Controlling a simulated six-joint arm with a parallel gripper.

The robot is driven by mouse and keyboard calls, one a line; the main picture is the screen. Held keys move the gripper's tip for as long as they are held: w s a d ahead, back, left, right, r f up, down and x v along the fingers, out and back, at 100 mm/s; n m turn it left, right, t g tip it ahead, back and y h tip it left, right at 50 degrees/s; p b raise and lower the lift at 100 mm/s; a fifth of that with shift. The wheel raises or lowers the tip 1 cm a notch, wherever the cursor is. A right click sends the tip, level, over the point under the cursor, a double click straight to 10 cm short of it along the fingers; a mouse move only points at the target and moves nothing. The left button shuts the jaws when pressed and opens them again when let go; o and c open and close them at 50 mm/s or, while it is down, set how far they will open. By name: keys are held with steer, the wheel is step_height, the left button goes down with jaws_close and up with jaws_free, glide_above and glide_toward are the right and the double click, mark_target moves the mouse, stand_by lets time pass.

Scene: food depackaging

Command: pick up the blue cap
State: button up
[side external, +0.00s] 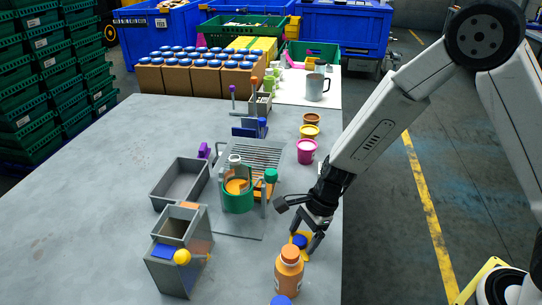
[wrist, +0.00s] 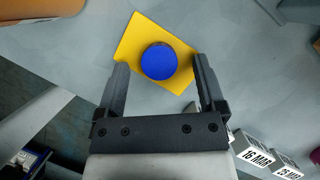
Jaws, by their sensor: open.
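The blue cap (wrist: 159,61) is a round disc lying on a yellow square pad (wrist: 130,42) on the grey table. In the side external view, the blue cap (side external: 300,241) shows low between the fingers of my gripper (side external: 302,240), just behind an orange bottle. In the wrist view my gripper (wrist: 160,75) is open, with one dark finger on each side of the cap and gaps between. Its fingers point toward the pad. I cannot tell the exact height of the fingertips above the pad.
The orange bottle (side external: 289,272) stands close in front of the pad. Another blue cap (side external: 281,300) shows at the bottom edge. A grey hopper box (side external: 178,250) and an empty grey tray (side external: 181,184) stand to the left. Pink (side external: 306,151) and yellow (side external: 309,132) cups stand behind.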

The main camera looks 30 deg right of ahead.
stand_by(0.4)
jaws_close()
steer(key=shift+r, duration=0.15)
steer(key=shift+r, duration=0.7)
steer(key=s+d+r, duration=0.3)
steer(key=s+r, duration=0.8)
steer(key=s, duration=0.2)
steer(key=shift+s+d+r, duration=0.2)
steer(key=shift+s+d, duration=0.05)
steer(key=shift+d, duration=0.15)
